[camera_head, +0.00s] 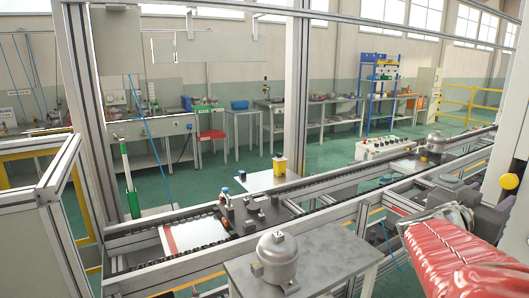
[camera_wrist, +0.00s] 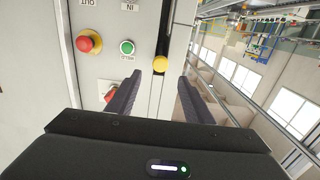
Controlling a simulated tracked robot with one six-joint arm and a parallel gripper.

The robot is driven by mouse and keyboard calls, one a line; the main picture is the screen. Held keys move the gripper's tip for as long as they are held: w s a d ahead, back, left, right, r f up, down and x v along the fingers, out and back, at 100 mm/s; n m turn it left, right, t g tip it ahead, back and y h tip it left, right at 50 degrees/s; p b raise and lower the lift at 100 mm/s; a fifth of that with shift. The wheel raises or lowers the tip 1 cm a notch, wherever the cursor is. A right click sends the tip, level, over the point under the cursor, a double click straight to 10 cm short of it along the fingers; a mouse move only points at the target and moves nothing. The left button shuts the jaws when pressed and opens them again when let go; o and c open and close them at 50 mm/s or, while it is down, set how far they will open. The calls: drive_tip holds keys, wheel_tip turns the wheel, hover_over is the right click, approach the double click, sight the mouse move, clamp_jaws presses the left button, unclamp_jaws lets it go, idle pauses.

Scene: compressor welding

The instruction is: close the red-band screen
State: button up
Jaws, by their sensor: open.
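In the head view a flat white panel with a red band (camera_head: 190,234) lies on the near conveyor line, left of centre. I cannot tell for certain whether it is the red-band screen; no other red-banded screen is clear. In the wrist view my gripper (camera_wrist: 159,78) is open, its two dark fingers apart and nothing held. A round yellow knob (camera_wrist: 162,62) on a dark vertical strip shows between and just beyond the fingertips; contact cannot be seen. In the head view a yellow knob (camera_head: 509,182) shows on the white post at right.
The wrist view shows a control panel (camera_wrist: 110,18) with a red stop button (camera_wrist: 88,42), a green button (camera_wrist: 127,47) and a red switch (camera_wrist: 110,92). In the head view a grey compressor (camera_head: 280,260) stands on a metal table (camera_head: 335,255). Aluminium frame posts (camera_head: 297,90) rise nearby.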

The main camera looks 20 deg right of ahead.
sight(508, 183)
drive_tip(key=d, duration=0.4)
drive_tip(key=w+d, duration=0.1)
drive_tip(key=d, duration=0.3)
drive_tip(key=w+d, duration=0.1)
drive_tip(key=d, duration=0.4)
drive_tip(key=shift+c, duration=0.5)
clamp_jaws()
